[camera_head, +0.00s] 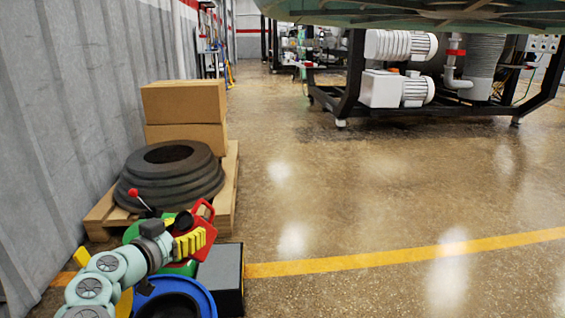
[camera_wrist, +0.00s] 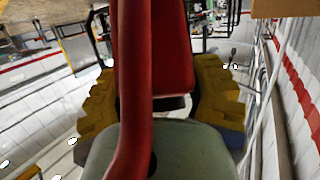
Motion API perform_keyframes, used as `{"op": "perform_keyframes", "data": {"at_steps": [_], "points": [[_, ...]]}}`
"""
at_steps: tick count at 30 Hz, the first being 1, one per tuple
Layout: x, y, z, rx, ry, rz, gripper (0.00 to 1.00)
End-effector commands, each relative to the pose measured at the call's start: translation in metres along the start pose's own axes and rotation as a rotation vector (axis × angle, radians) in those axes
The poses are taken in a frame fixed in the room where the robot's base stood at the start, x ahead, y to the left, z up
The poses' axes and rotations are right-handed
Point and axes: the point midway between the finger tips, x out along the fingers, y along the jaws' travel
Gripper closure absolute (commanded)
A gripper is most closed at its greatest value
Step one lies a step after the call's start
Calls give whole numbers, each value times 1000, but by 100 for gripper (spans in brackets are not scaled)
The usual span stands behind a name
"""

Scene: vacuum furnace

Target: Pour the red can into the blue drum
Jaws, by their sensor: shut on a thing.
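The red can (camera_head: 201,218) is in my gripper (camera_head: 189,243) near the bottom left of the head view. The yellow fingers are shut on it, and the can looks tilted. In the wrist view the red can (camera_wrist: 175,60) stands large between the two yellow fingers (camera_wrist: 160,100), with its handle closest to the camera. The blue drum (camera_head: 205,298) is just below the gripper in the head view, with a blue rim and a dark middle. My arm hides part of its left side. I cannot tell how high the can is above the drum.
A green drum (camera_head: 132,232) and a dark grey box (camera_head: 222,272) stand close by. Behind them a wooden pallet (camera_head: 229,190) carries stacked black rings (camera_head: 175,180) and cardboard boxes (camera_head: 185,105). A grey wall (camera_head: 70,110) closes the left.

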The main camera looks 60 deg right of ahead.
Motion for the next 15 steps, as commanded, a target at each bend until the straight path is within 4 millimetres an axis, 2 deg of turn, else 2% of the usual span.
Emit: {"op": "perform_keyframes", "data": {"at_steps": [1,15], "points": [[0,1,-5,2,-18,3,90],[7,1,12,-1,-186,5,90]]}}
